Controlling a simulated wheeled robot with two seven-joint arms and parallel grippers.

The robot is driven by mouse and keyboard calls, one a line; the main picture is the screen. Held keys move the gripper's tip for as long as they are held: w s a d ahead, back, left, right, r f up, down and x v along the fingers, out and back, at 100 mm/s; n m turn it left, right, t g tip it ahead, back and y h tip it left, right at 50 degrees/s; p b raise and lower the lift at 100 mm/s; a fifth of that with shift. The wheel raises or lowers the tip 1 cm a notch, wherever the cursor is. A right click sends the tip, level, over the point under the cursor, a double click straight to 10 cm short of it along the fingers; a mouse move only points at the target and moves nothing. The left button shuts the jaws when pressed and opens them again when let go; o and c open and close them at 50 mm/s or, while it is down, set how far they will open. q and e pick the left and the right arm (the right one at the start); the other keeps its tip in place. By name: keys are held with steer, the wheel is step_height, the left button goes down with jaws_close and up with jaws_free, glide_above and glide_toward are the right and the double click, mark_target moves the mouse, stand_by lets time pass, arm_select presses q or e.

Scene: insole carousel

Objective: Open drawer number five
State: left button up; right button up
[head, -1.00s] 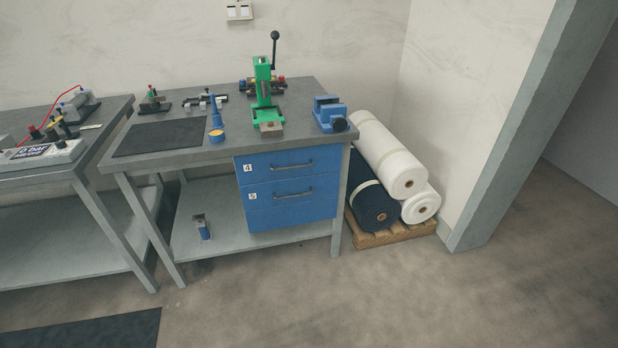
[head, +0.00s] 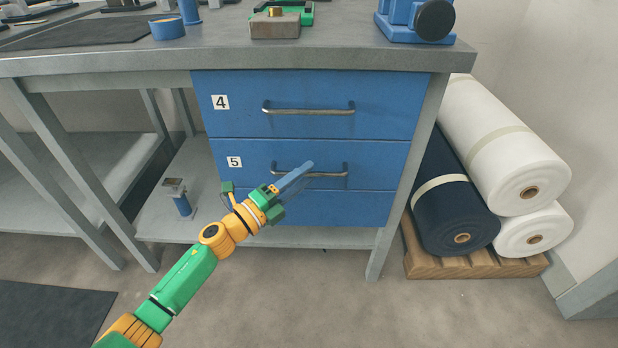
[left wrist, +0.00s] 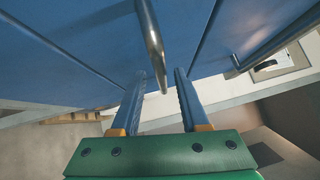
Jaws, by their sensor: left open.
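Drawer number five (head: 232,180) is a blue drawer front with a white "5" label (head: 234,162), below drawer four, and looks shut. Its metal bar handle (head: 335,174) runs across its upper part. My left gripper (head: 300,172) is open in front of this handle and covers part of it. In the left wrist view, the handle (left wrist: 152,40) reaches down into the gap between the two open fingers (left wrist: 160,75); whether they touch it I cannot tell. My right gripper is not in view.
Drawer four (head: 380,105), with its own handle (head: 308,111), is just above and shut. The workbench edge (head: 330,60) overhangs the drawers. Fabric rolls (head: 515,160) lie on a wooden pallet (head: 475,265) at the right. A small blue item (head: 182,204) stands on the lower shelf.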

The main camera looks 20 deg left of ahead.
arm_select(q)
steer(key=shift+x, duration=0.85)
steer(key=shift+s+d+r, duration=0.1)
jaws_close()
stand_by(0.7)
